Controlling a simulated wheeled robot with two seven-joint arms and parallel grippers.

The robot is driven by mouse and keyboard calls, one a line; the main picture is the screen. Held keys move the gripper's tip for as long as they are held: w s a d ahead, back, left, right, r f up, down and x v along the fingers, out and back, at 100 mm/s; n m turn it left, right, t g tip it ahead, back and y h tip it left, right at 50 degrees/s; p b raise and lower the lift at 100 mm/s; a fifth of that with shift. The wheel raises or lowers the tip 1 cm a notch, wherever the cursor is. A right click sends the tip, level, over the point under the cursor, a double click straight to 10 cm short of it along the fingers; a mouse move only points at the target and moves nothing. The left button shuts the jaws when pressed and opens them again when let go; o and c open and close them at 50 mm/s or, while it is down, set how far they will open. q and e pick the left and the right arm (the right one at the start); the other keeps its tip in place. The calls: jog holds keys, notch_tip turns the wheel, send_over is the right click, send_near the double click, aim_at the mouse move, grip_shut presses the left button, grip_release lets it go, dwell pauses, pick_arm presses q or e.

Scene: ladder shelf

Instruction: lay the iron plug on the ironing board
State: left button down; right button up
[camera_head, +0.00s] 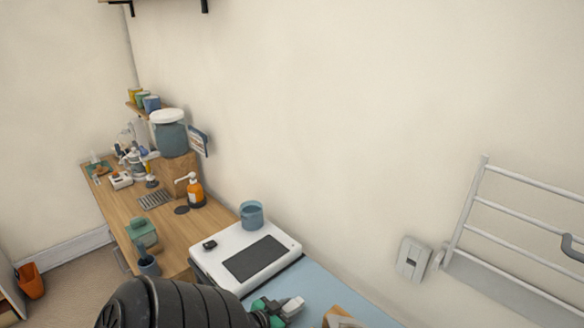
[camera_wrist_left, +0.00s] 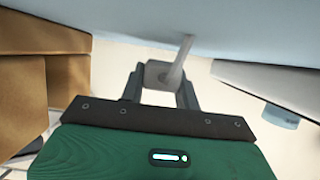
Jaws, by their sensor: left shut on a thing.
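My left gripper (camera_head: 284,306) is at the bottom of the head view, low over the light blue ironing board (camera_head: 316,287). In the left wrist view, my left gripper (camera_wrist_left: 160,88) is shut on the iron plug (camera_wrist_left: 160,73), a small grey block with a pale cord or stem running from it to the upper right. The plug (camera_head: 293,305) looks whitish at the fingertips in the head view. The board's light blue surface (camera_wrist_left: 120,20) fills the top of the wrist view. I cannot tell whether the plug touches it. My right gripper is not in view.
A white machine with a dark panel (camera_head: 225,246) stands at the board's left, with a blue cup (camera_head: 251,214) behind it. Brown boxes (camera_wrist_left: 30,85) are on the left in the wrist view. A wall socket (camera_head: 412,259) and white rack (camera_head: 484,205) are at right.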

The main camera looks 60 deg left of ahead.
pick_arm(q)
jog(key=shift+f+b, duration=0.55)
jog(key=shift+f, duration=0.55)
dwell(0.3)
jog(key=c, duration=0.9)
grip_release()
jog(key=shift+c, duration=0.2)
jog(key=shift+s, duration=0.15)
jog(key=b+v, duration=0.3)
jog(key=v, duration=0.9)
jog(key=shift+f, duration=0.15)
jog(key=shift+v, duration=0.85)
jog(key=shift+d, duration=0.1)
